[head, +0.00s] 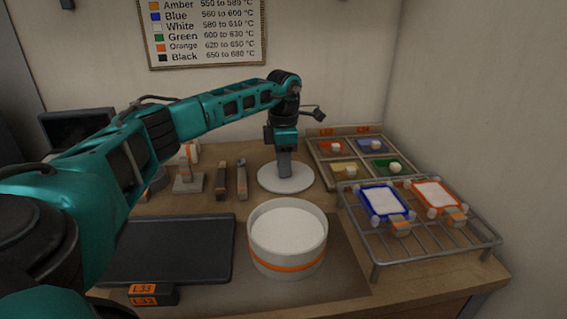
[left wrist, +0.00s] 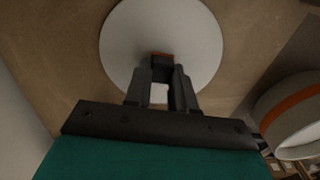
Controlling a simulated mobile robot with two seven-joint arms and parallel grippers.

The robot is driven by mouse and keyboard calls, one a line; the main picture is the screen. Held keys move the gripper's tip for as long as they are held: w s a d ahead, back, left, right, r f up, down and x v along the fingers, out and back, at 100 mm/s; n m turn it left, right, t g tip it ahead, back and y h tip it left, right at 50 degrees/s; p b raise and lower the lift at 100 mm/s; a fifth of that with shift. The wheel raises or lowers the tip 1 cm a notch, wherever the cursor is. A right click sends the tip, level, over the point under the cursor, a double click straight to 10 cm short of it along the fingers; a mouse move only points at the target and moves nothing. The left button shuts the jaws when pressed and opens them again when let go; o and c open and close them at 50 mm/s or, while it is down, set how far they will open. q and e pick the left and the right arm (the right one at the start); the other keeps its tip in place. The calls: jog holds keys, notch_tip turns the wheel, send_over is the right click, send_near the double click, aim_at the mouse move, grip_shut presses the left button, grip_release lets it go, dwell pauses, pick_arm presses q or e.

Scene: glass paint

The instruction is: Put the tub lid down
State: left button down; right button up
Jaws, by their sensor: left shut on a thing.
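The tub lid (head: 297,181) is a flat white disc behind the tub on the wooden table; it also shows in the left wrist view (left wrist: 205,45). My left gripper (head: 284,172) points down at the lid's middle, and its fingers (left wrist: 160,75) are shut on a small knob there with an orange top. The lid appears at or just above the table; I cannot tell whether it touches. The open white tub (head: 286,262) with an orange band stands in front, filled with white material. My right gripper is not in view.
A wire rack (head: 450,238) with two framed glass pieces stands at right. Behind it is a tray (head: 318,174) of coloured squares. A dark flat tray (head: 170,250) lies left of the tub. Small tools (head: 221,182) stand left of the lid.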

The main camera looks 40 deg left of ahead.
pick_arm(q)
jog(key=c, duration=0.9)
grip_release()
jog(key=shift+f, duration=0.1)
jog(key=shift+c, duration=0.2)
notch_tip(320, 180, up, 12)
jog(key=p, duration=0.1)
